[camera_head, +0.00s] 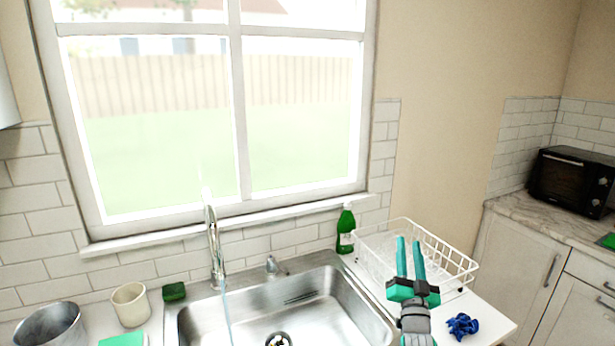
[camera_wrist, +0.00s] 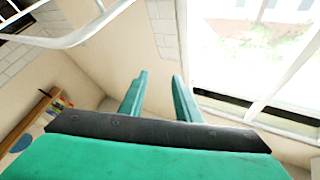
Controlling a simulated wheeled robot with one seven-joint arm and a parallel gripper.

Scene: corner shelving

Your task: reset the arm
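My gripper (camera_head: 409,241) is at the right of the sink in the head view, its two teal fingers pointing up in front of the white wire dish rack (camera_head: 462,262). The fingers are apart with nothing between them. In the wrist view my gripper (camera_wrist: 160,78) also shows open and empty, with wall and window beyond the fingertips. Whether my gripper touches the rack cannot be told.
The sink (camera_head: 345,306) with its tall faucet (camera_head: 214,250) is left of my gripper. A green bottle (camera_head: 345,230) stands behind the rack's left side. A crumpled blue cloth (camera_head: 463,325) lies to the right. A black oven (camera_head: 570,180) sits on the far right counter.

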